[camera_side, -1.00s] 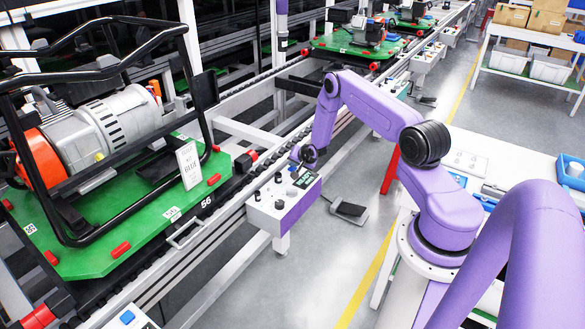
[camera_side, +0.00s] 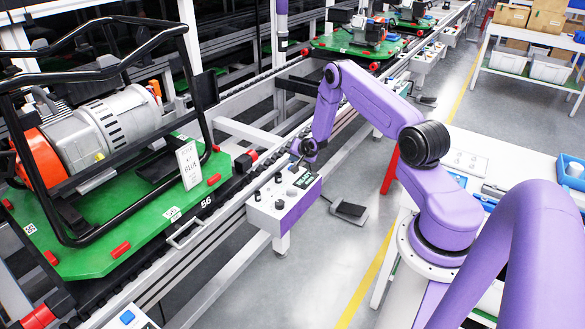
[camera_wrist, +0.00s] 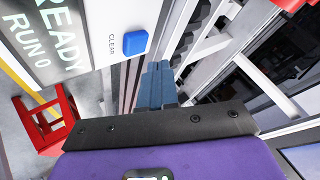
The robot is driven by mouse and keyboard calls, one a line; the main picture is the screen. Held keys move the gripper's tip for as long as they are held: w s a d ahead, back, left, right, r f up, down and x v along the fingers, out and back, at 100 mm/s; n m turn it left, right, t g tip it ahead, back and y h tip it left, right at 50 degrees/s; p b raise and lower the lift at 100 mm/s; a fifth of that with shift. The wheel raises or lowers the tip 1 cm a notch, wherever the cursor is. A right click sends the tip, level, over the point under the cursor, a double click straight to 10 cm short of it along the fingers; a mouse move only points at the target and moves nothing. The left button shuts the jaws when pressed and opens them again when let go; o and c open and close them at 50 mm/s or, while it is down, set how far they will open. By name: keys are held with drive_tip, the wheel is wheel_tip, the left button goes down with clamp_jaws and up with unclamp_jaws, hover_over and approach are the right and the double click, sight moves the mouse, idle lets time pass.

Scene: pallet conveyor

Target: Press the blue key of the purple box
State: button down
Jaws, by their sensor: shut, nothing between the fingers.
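The purple box (camera_side: 300,206) has a white sloping top with dark knobs and a small display, and stands beside the conveyor. In the wrist view its display (camera_wrist: 48,42) reads READY and RUN 0. The blue key (camera_wrist: 135,43) is beside the word CLEAR, close to the box's edge. My gripper (camera_wrist: 158,68) is shut and empty, its blue-grey fingers just right of the key in that picture. They look apart from it, though the height gap is hard to judge. In the side view my gripper (camera_side: 298,162) is above the far end of the box; the key cannot be made out there.
A green pallet (camera_side: 110,255) with a caged engine stands on the conveyor at left. Another control box with a blue key (camera_side: 127,317) is at the bottom edge. A red stand (camera_side: 391,170) is behind my arm.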

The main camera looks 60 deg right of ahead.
drive_tip(key=shift+r, duration=2)
